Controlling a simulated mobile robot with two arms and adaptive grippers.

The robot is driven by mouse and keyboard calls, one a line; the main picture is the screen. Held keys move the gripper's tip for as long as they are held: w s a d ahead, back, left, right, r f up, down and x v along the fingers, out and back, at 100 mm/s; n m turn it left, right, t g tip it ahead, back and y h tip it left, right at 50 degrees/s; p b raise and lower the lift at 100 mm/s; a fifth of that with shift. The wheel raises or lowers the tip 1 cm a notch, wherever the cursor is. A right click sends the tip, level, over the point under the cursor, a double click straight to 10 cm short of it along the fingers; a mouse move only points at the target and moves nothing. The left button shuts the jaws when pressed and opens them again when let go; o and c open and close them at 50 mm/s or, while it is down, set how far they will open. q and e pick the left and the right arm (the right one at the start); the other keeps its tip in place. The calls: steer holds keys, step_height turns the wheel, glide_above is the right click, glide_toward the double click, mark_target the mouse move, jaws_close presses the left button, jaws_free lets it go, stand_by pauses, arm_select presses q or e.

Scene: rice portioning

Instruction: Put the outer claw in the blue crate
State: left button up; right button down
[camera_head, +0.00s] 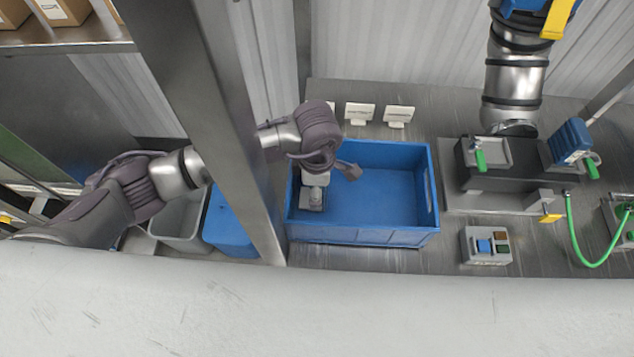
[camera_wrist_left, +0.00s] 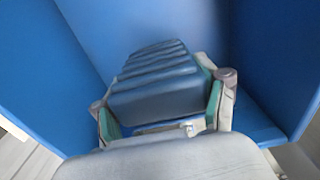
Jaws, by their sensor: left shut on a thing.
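The blue crate (camera_head: 385,237) stands on the metal table in the middle of the head view. My left gripper (camera_head: 316,190) reaches down inside the crate, near its left wall. In the left wrist view my left gripper (camera_wrist_left: 165,105) is shut on a dark, ribbed block, which I take to be the outer claw (camera_wrist_left: 152,85). The block sits between the two green-padded fingers. The crate's blue walls (camera_wrist_left: 275,60) surround it in this view. I cannot tell whether the block touches the crate's floor. My right gripper is not in view.
A metal post (camera_head: 215,110) stands left of the crate, close to my left arm. White cards (camera_head: 359,113) stand behind the crate. On the right are a dark fixture (camera_head: 500,190), a button box (camera_head: 486,246), a green hose (camera_head: 577,235) and a hanging silver arm (camera_head: 515,75).

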arm_select(q)
steer(key=shift+f, duration=0.15)
steer(key=o, duration=1.6)
steer(key=shift+o, duration=0.2)
steer(key=shift+r, duration=0.3)
step_height(320, 180, up, 11)
steer(key=b, duration=0.4)
steer(key=shift+r, duration=0.4)
